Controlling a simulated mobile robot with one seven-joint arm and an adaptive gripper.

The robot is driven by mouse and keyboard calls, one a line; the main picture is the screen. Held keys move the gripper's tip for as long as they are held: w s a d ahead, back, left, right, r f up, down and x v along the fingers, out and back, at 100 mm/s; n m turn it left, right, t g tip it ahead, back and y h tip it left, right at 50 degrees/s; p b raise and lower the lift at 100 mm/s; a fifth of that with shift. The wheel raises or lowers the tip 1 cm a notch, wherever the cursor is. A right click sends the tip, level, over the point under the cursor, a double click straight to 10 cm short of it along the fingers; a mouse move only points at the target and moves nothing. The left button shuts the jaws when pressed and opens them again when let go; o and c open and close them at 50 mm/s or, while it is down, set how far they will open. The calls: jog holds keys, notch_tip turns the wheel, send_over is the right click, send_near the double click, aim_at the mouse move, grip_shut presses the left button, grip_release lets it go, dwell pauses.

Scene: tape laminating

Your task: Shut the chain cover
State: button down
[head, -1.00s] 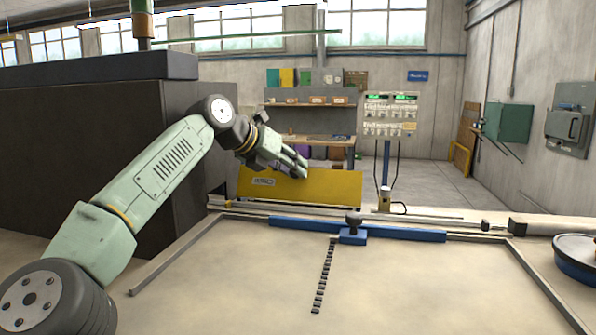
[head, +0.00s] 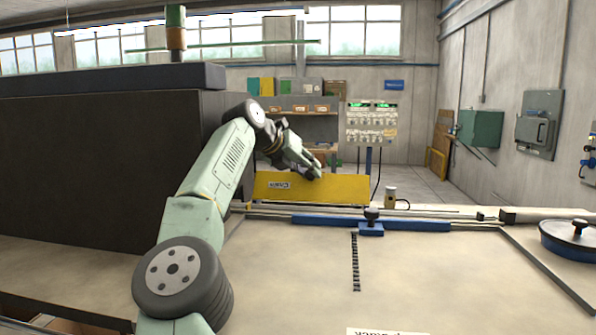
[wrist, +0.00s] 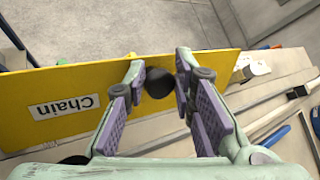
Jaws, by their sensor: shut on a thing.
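The chain cover is a long yellow panel (head: 340,190) at the far edge of the table, seen beyond the blue bar. In the wrist view the yellow panel (wrist: 110,97) crosses the picture at a slant and bears a white label reading "Chain", upside down there. A round black knob (wrist: 158,83) stands on the panel. My gripper (wrist: 160,75) is shut on this knob, one finger on each side. In the head view my gripper (head: 314,172) is at the top of the panel, right of its middle. The knob is hidden there.
The pale table (head: 290,265) lies in front, with a blue bar (head: 330,222) and its black knob. A dark housing (head: 90,160) stands left, a round lidded pot (head: 572,236) right. A control panel (head: 371,122) is behind.

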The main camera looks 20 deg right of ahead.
jog(key=shift+w+r, duration=0.1)
jog(key=shift+w, duration=0.05)
dwell(0.4)
jog(key=c, duration=1.3)
grip_release()
jog(key=shift+c, duration=0.2)
